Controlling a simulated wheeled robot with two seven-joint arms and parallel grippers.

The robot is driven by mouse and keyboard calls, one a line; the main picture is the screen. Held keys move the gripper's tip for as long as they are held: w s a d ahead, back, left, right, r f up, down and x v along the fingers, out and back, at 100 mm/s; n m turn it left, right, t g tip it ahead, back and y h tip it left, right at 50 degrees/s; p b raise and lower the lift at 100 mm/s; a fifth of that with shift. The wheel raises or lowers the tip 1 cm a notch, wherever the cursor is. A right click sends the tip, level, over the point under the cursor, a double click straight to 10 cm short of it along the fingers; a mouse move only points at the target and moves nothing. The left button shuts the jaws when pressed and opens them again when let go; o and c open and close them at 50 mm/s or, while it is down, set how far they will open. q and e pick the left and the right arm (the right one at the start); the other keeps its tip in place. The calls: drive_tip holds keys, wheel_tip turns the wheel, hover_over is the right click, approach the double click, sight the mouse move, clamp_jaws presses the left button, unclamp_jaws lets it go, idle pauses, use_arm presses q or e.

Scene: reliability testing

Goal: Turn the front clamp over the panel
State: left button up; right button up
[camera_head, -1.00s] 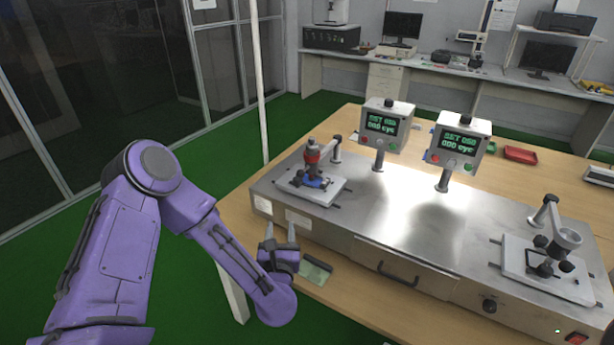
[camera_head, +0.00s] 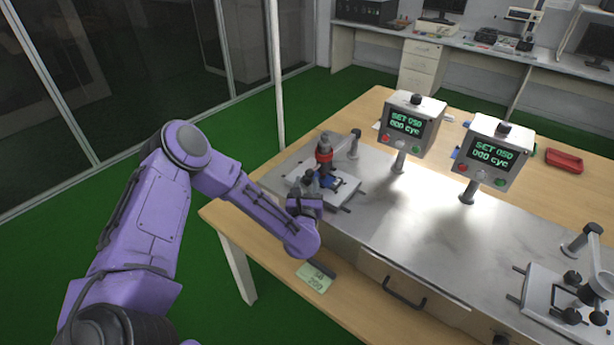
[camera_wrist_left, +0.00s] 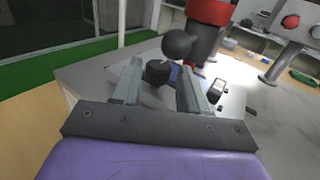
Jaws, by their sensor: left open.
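My left gripper (camera_head: 308,186) is open at the front of the left test station. The wrist view shows its two fingers (camera_wrist_left: 159,75) apart, with a short black clamp knob (camera_wrist_left: 157,72) in the gap; I cannot tell whether they touch it. A round black knob (camera_wrist_left: 178,45) stands just beyond. The blue panel (camera_head: 328,181) lies on the white plate (camera_head: 346,188), partly hidden by the gripper and clamp parts. A red and black cylinder (camera_head: 324,152) stands over it and also shows in the wrist view (camera_wrist_left: 207,15). My right gripper is out of view.
A second station (camera_head: 560,300) is at the right. A green card (camera_head: 315,278) lies on the wooden table. The bench middle is clear.

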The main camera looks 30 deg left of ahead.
use_arm(q)
drive_tip(key=shift+w+a, duration=0.3)
drive_tip(key=shift+w, duration=0.3)
drive_tip(key=shift+w+a, duration=0.2)
drive_tip(key=shift+s, duration=0.1)
drive_tip(key=c, duration=0.8)
drive_tip(key=shift+o, duration=0.2)
